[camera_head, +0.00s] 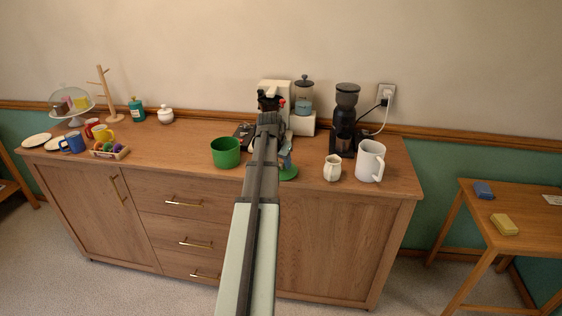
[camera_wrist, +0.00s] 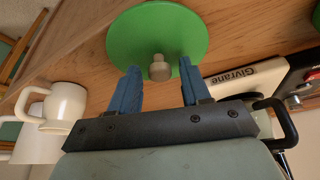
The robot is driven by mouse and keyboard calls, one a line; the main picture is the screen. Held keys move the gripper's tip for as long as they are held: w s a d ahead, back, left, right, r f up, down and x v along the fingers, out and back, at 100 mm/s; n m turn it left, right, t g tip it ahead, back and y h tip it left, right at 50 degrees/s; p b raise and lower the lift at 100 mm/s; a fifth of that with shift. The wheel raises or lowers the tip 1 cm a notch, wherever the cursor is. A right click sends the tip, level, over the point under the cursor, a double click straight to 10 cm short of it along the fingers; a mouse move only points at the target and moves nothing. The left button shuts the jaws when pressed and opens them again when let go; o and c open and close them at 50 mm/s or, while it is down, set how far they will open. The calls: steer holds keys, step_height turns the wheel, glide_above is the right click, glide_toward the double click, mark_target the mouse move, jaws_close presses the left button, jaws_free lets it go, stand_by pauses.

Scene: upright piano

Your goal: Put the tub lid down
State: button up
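The tub lid is a flat green disc with a pale knob. In the wrist view the lid (camera_wrist: 186,32) lies flat against the wood, knob toward me. In the head view the lid (camera_head: 290,174) is on the counter near its front edge, partly behind my arm. My gripper (camera_wrist: 159,66) has two blue fingers, spread apart on either side of the knob with gaps showing, so it is not clamped. It also shows in the head view (camera_head: 286,156), just above the lid. The green tub (camera_head: 226,153) stands open to the left of my arm.
A cream jug (camera_head: 332,169) and a white pitcher (camera_head: 370,162) stand right of the lid. A black grinder (camera_head: 344,122) and a coffee machine (camera_wrist: 245,75) are behind. Mugs and an egg rack (camera_head: 110,152) are at the left.

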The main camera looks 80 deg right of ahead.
steer(key=shift+o, duration=0.2)
steer(key=shift+r, duration=0.15)
steer(key=v, duration=1.2)
steer(key=shift+d, duration=0.1)
